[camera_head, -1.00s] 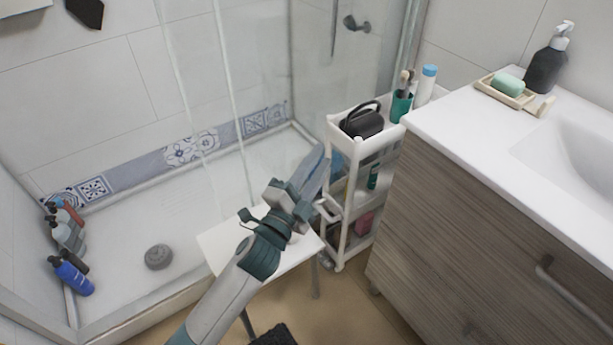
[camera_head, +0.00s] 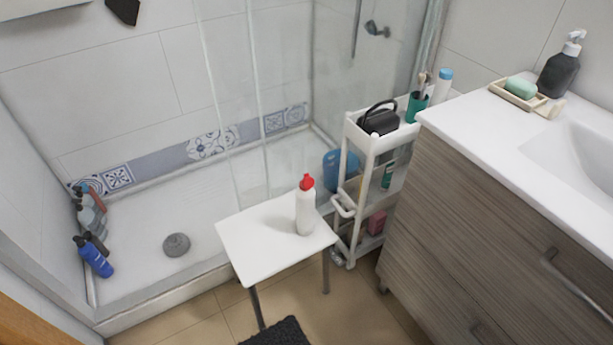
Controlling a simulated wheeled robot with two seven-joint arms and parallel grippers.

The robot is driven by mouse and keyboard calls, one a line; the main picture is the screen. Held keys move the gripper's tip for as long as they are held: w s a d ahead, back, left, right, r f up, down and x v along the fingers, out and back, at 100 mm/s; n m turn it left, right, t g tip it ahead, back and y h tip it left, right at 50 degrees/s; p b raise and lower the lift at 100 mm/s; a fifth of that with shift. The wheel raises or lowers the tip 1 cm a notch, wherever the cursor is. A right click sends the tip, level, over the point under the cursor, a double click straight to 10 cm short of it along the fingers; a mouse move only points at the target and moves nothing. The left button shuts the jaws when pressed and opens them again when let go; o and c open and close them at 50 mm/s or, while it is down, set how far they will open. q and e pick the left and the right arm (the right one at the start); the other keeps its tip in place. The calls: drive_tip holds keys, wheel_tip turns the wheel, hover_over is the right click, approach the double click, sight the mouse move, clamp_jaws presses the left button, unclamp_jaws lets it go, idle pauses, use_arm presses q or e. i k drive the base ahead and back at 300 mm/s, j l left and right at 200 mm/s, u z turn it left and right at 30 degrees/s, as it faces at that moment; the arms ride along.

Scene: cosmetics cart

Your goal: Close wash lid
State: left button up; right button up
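A white wash bottle (camera_head: 305,207) with a red cap (camera_head: 307,182) stands upright on a small white stool (camera_head: 257,257) in front of the shower. The red cap sits on top of the bottle; whether its lid is fully shut is too small to tell. Neither of my grippers shows in the head view, and nothing touches the bottle.
A white cart (camera_head: 355,200) with a black bag (camera_head: 379,119) and a green cup (camera_head: 415,106) stands right of the stool, against the wood-front vanity (camera_head: 470,230). Several bottles (camera_head: 92,255) stand at the shower's left. A dark mat (camera_head: 276,332) lies in front.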

sight(308, 181)
drive_tip(key=i+j, duration=0.2)
drive_tip(key=j, duration=0.15)
drive_tip(key=i+j, duration=0.15)
drive_tip(key=j, duration=0.2)
drive_tip(key=i+j, duration=0.2)
drive_tip(key=j, duration=0.15)
drive_tip(key=i+j, duration=0.15)
drive_tip(key=j, duration=0.2)
drive_tip(key=z, duration=1.55)
